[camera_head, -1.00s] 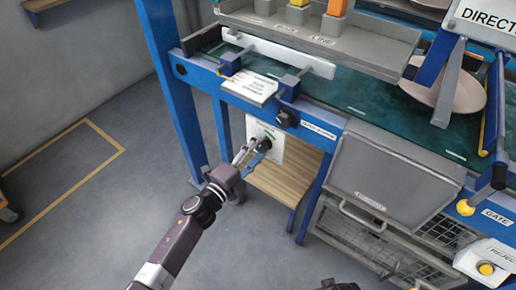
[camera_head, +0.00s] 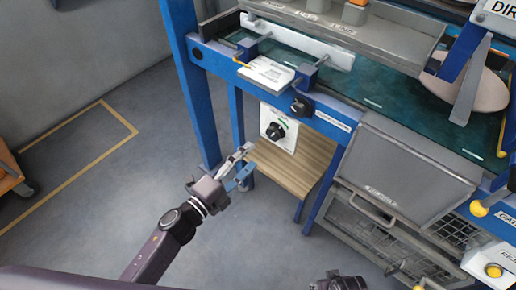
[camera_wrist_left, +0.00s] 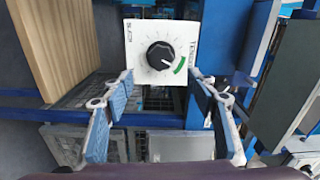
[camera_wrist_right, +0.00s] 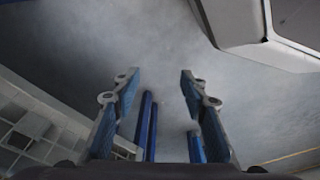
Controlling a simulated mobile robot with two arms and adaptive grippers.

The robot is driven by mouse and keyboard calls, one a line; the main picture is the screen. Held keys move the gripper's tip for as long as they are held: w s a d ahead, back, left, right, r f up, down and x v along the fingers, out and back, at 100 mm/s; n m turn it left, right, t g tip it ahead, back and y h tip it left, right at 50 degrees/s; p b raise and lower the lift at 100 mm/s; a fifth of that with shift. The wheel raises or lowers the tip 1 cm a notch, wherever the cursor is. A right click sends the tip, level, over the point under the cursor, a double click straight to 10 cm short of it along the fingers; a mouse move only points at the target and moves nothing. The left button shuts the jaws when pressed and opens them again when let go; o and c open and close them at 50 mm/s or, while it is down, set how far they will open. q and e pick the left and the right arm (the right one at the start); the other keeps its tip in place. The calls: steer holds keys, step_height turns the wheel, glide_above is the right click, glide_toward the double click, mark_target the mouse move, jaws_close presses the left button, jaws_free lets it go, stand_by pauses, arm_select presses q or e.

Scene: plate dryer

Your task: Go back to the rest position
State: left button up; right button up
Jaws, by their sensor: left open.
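My left gripper (camera_head: 240,167) is open and empty, in front of and a little left of a white dial panel (camera_head: 288,143) with a black knob (camera_head: 276,131). In the left wrist view the knob (camera_wrist_left: 160,55) stands beyond the open fingers (camera_wrist_left: 160,98), apart from them, with a green arc at its lower right. My right gripper (camera_wrist_right: 160,88) shows in the right wrist view, fingers apart with nothing between them and the grey floor beyond. In the head view only a dark part of my right arm shows at the bottom edge.
A blue-framed machine with a dark green belt (camera_head: 390,95) stands ahead. A grey box (camera_head: 405,178) and a wire cage (camera_head: 365,225) are below it at the right. A wooden shelf (camera_head: 290,170) sits under the dial panel. The floor (camera_head: 90,190) at the left is clear.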

arm_select(q)
steer(key=shift+s+a, duration=0.4)
steer(key=shift+s, duration=0.1)
